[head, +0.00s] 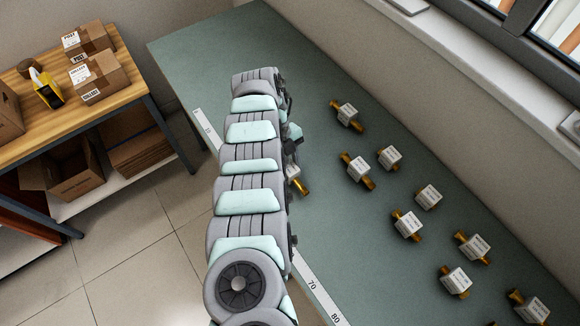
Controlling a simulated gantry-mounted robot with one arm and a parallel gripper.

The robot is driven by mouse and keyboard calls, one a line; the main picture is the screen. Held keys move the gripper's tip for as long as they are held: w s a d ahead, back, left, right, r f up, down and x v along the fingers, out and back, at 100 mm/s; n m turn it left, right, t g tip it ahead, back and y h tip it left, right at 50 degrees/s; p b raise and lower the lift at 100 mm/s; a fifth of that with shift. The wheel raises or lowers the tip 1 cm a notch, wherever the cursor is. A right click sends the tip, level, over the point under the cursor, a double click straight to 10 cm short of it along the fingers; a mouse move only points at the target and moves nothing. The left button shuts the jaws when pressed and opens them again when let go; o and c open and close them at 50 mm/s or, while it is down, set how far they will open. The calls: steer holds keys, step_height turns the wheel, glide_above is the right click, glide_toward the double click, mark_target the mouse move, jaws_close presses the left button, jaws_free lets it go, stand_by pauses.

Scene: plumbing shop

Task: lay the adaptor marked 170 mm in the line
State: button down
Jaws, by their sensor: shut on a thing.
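My gripper (291,146) shows only in part beside my arm, which hides most of it. It is shut on an adaptor (294,172), a white labelled block with brass ends, partly hidden by my arm. Its marking cannot be read, and I cannot tell whether it touches the bench. A white scale strip (306,279) runs along the bench's near left edge; 70 and 80 are readable, and my arm covers its middle. Any other parts of the line are hidden behind my arm.
Several similar adaptors, such as one at the back (347,113) and one nearer (407,224), lie spread on the right of the green bench (200,60). Their labels are too small to read. A wall and window sill bound the right. A wooden shelf unit (110,101) with boxes stands left.

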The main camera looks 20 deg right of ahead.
steer(key=shift+f, duration=0.2)
steer(key=c, duration=0.9)
jaws_free()
steer(key=shift+r, duration=0.1)
steer(key=b+v, duration=0.1)
steer(key=v, duration=0.6)
steer(key=shift+w+r+b, duration=0.1)
steer(key=shift+r+b, duration=0.2)
